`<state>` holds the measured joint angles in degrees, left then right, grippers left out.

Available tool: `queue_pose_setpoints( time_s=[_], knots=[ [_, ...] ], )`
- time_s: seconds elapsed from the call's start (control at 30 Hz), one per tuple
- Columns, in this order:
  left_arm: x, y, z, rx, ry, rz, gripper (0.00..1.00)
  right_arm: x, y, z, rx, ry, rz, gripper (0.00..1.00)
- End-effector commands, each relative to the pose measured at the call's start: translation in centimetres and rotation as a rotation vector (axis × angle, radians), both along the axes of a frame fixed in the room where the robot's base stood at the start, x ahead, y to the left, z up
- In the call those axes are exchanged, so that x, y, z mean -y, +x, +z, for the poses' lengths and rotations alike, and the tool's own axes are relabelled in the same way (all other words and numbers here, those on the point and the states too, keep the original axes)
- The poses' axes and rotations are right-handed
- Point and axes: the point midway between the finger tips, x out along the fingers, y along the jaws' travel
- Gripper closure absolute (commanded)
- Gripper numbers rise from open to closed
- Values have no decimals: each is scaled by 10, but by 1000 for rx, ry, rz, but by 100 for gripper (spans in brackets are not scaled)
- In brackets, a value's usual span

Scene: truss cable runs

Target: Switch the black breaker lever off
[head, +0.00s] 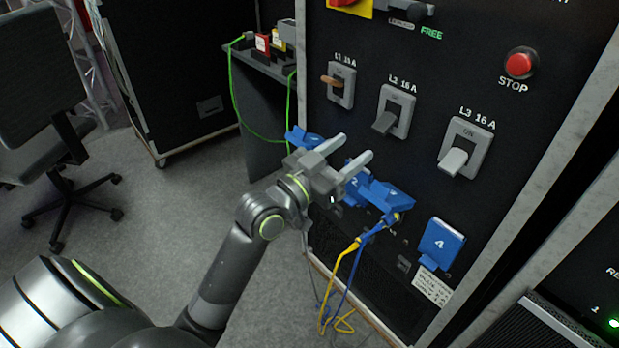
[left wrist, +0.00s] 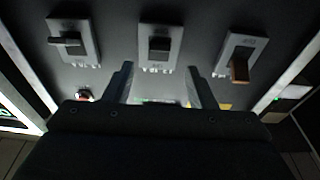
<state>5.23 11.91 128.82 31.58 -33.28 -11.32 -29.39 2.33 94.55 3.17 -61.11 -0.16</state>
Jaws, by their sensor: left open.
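The black breaker lever (head: 384,122) is the middle one, on the grey L2 16 A plate; it juts out from the dark panel, and the plate reads ON above it. It also shows in the left wrist view (left wrist: 159,46), top centre, between the lines of my two fingers. My left gripper (head: 356,147) is open and empty, below and left of that lever in the head view, with its fingers pointing towards the panel and apart from the lever. My fingers also show in the left wrist view (left wrist: 160,72). My right gripper is not in view.
A brown L1 lever (head: 331,81) and a pale L3 lever (head: 453,161) flank it. A red STOP button (head: 520,64) sits upper right. Blue connectors (head: 378,192) with yellow and blue cables lie just below my gripper. A chair (head: 45,100) stands far left.

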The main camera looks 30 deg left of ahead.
Motion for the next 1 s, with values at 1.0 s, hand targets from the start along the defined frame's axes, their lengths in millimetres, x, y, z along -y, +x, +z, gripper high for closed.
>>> queue_pose_setpoints(
  time_s=[1.0],
  knots=[
    [-32,-90,-17,0,-1,-1,49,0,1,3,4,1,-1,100]
  ],
)
